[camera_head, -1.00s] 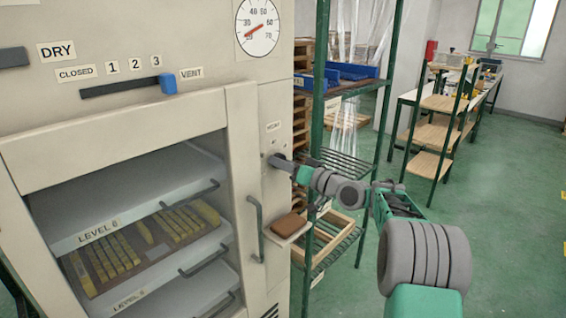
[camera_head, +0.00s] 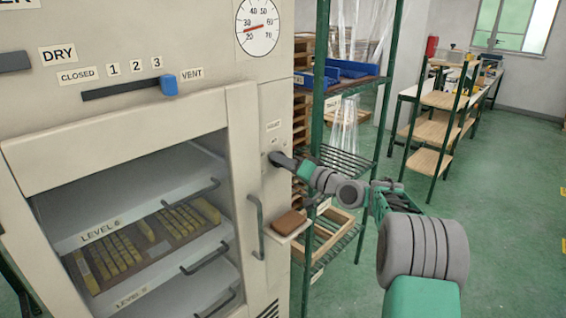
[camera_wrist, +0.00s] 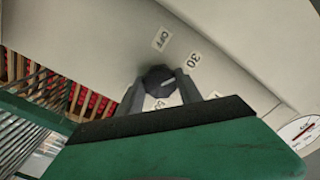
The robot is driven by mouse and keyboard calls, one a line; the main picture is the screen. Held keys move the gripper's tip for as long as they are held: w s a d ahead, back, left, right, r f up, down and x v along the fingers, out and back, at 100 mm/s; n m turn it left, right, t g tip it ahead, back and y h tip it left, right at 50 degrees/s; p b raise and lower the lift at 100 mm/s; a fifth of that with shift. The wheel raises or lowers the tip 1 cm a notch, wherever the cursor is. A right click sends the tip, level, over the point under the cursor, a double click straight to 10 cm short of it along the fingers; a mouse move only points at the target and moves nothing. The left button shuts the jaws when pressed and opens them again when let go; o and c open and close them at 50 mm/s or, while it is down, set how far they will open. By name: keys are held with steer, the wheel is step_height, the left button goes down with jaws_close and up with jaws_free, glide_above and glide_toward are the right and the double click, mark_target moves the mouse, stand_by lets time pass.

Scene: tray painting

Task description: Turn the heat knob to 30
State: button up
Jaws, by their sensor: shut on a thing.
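The heat knob (camera_wrist: 158,78) is dark, with a pale pointer line, on the oven's beige side panel. In the wrist view the line points right and slightly up, roughly toward the 30 label (camera_wrist: 194,60). The OFF label (camera_wrist: 162,38) is above the knob; lower labels are partly covered by my gripper. My gripper (camera_wrist: 161,86) is shut on the knob, one finger on each side. In the head view my gripper (camera_head: 279,160) reaches the panel below the HEAT label (camera_head: 273,125) and hides most of the knob.
A door handle (camera_head: 256,228) and a small shelf with a brown block (camera_head: 290,222) are below the knob. A green-post rack (camera_head: 312,110) stands close on the right. Open floor lies farther right.

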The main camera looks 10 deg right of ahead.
steer(key=o, duration=1.4)
steer(key=shift+c, duration=0.2)
steer(key=b+v, duration=0.1)
steer(key=v, duration=0.6)
steer(key=shift+s+d+b, duration=0.25)
steer(key=shift+s+b, duration=0.05)
